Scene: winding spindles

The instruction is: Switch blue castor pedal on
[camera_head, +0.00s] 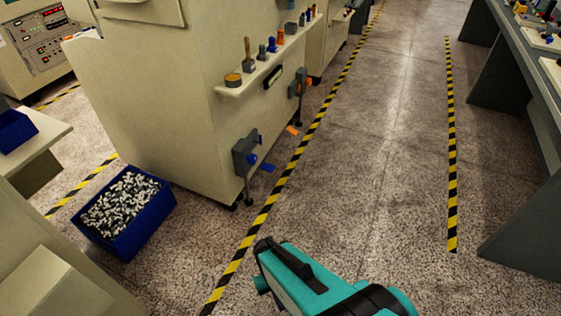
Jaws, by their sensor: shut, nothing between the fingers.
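The blue castor pedal (267,168) is a small flat blue tab low at the side of the cream machine, near the floor. A grey box (245,152) with a blue knob (252,159) is mounted on the machine just left of it. Whether the pedal is up or down is too small to tell. A teal and black part of my arm (310,285) shows at the bottom centre, well apart from the pedal. My gripper's fingers are not visible.
An orange tab (293,130) sits farther along the machine. A shelf (228,92) above holds several small items. A blue bin (127,243) of small parts stands on the floor at left. The aisle between the yellow-black floor stripes (451,150) is clear, with grey benches at right.

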